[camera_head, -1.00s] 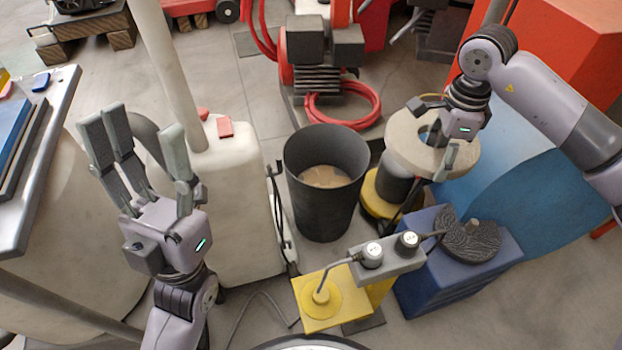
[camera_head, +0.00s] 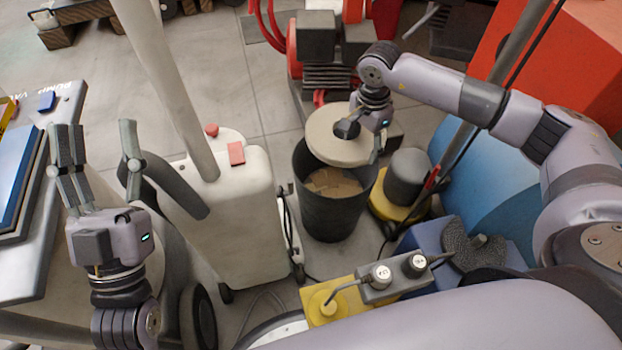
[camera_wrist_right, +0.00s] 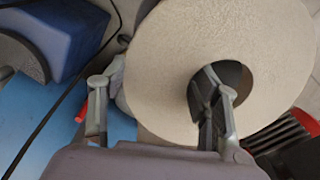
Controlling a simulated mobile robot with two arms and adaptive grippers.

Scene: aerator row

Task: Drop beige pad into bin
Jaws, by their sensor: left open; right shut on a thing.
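The beige pad (camera_head: 326,143) is a thick round disc with a centre hole. My right gripper (camera_head: 366,143) is shut on its ring, with one finger in the hole, as the right wrist view shows the pad (camera_wrist_right: 165,75) between the fingers of the gripper (camera_wrist_right: 160,105). The pad is above the black bin (camera_head: 334,215), covering the back part of its mouth in the head view. Brown pieces (camera_head: 333,184) show inside the bin. My left gripper (camera_head: 97,150) is open and empty at the left, beside the metal table.
A white wheeled tank (camera_head: 225,200) with a pole stands left of the bin. A grey and yellow machine (camera_head: 405,175) and a blue block (camera_head: 430,240) stand to its right. A red machine (camera_head: 325,60) is behind.

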